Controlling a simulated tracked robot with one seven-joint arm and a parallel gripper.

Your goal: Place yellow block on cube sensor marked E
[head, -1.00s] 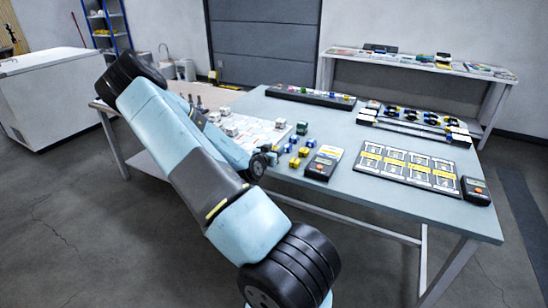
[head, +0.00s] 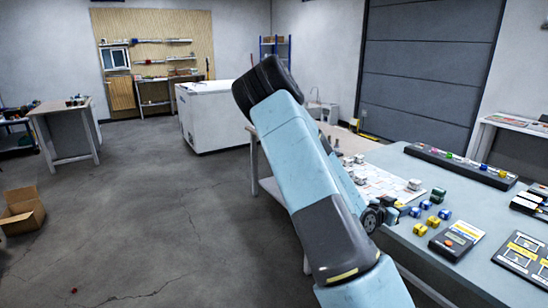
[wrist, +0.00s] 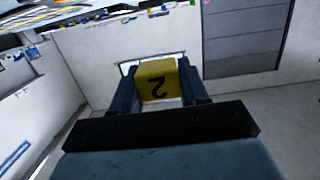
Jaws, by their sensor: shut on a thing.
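In the wrist view my gripper (wrist: 158,98) is shut on a yellow block (wrist: 156,70), which carries a dark figure that looks like an upside-down 2. In the head view my arm reaches to the table's near edge, and its far part hides most of the gripper and the held block. Small white cubes (head: 414,185) stand on a pale printed sheet (head: 384,181) just beyond my arm. Their letters are too small to read, so I cannot tell which is E.
A long black rack (head: 462,166) stands behind. A white chest (head: 212,116) stands beyond the table.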

